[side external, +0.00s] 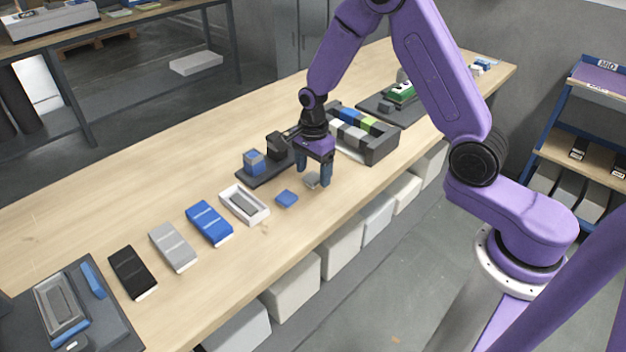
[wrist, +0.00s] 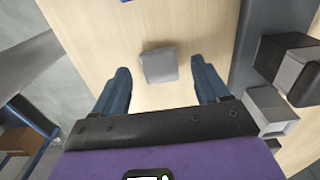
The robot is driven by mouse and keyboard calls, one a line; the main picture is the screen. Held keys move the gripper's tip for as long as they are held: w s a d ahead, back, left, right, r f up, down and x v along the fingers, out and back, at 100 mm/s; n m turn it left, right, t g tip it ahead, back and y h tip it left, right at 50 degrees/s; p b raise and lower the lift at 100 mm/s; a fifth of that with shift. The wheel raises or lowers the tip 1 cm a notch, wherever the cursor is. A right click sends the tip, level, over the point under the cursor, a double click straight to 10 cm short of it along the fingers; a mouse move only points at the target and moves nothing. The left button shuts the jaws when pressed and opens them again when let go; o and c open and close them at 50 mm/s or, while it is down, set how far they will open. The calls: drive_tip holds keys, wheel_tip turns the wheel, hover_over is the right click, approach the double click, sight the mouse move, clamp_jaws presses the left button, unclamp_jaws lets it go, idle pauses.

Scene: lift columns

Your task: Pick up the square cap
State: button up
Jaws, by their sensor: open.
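A small grey square cap (wrist: 159,66) lies on the wooden table, ahead of and between my fingers in the wrist view. In the side view the grey cap (side external: 311,180) is low beside my gripper's fingers. My gripper (side external: 314,178) points down just above the table. Its two blue fingers (wrist: 161,84) are apart with nothing between their tips. A small blue square piece (side external: 287,198) lies flat on the table left of the grey cap.
A dark base (side external: 262,177) bearing a blue and grey block (side external: 254,162) stands close behind my gripper. A dark box (side external: 381,150) of coloured blocks is to its right. A white tray (side external: 233,202) and several flat cases lie left. The table's front edge is near.

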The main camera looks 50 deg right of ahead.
drive_tip(key=shift+f, duration=1)
drive_tip(key=c, duration=1.1)
